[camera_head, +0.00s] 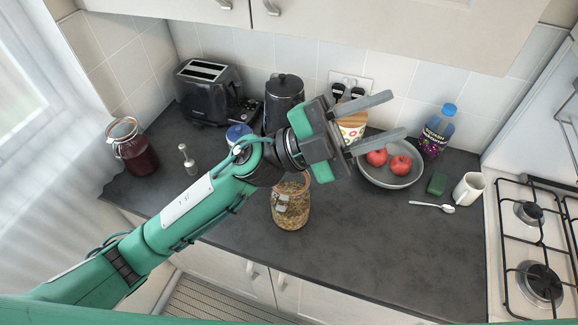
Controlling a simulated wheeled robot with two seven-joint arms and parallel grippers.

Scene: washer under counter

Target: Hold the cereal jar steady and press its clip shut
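The cereal jar (291,208) is a glass jar of brown flakes standing upright on the dark counter, near the middle. A pale clip piece shows on its front left side. My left forearm and wrist cross in front of its top, so I cannot tell whether the clip is open or shut. My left gripper (396,114) is open and empty. It is above and to the right of the jar, with its two grey fingers apart and pointing right, over the bowl area. My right gripper is not in view.
A jar of dark red contents (136,155) stands at the left. A toaster (205,92) and a kettle (284,98) stand at the back. A bowl of apples (392,180), bottle (437,133), spoon (432,207) and mug (468,189) are right. The front right counter is clear.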

